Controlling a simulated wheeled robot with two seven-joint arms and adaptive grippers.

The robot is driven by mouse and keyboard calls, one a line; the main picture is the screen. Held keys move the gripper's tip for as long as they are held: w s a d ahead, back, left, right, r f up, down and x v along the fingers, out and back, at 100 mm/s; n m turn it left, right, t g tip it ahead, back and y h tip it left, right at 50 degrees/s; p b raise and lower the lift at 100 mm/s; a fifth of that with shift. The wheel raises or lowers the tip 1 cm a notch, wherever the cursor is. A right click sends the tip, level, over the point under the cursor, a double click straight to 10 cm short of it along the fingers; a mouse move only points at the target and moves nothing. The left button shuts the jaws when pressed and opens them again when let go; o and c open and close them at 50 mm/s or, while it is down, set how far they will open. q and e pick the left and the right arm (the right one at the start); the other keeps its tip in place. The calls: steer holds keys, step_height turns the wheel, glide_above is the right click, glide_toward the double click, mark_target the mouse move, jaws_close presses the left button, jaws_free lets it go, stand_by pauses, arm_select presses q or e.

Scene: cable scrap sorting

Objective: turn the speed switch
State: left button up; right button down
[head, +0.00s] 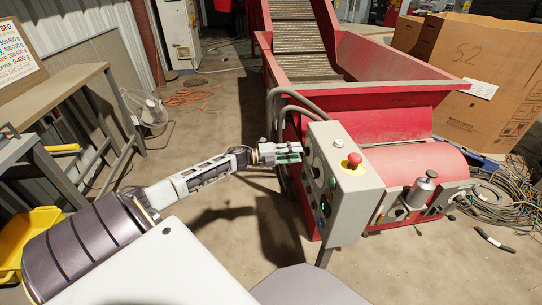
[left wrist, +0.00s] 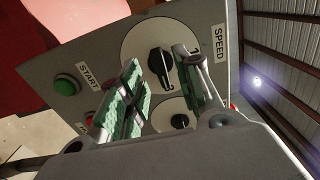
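The black speed switch (left wrist: 161,63) is a rotary knob on a pale round dial, beside the SPEED label (left wrist: 218,42) in the left wrist view. My left gripper (left wrist: 156,66) is open, its green-padded fingers apart with the knob showing between and beyond their tips. I see no finger touching it; the exact gap is unclear. In the head view my left gripper (head: 290,152) is at the left side of the grey control box (head: 355,205), whose dial face is seen edge-on. My right gripper is not in view.
A second black knob (left wrist: 180,121) and a green START button (left wrist: 66,86) are on the same panel. A red emergency button (head: 354,160) tops the box. The red conveyor (head: 390,122) stands behind; grey hoses (head: 276,105) run close behind my gripper.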

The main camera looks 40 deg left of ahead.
arm_select(q)
steer(key=v, duration=0.9)
steer(key=shift+s+a, duration=0.25)
steer(key=shift+s, duration=0.05)
stand_by(0.3)
stand_by(0.6)
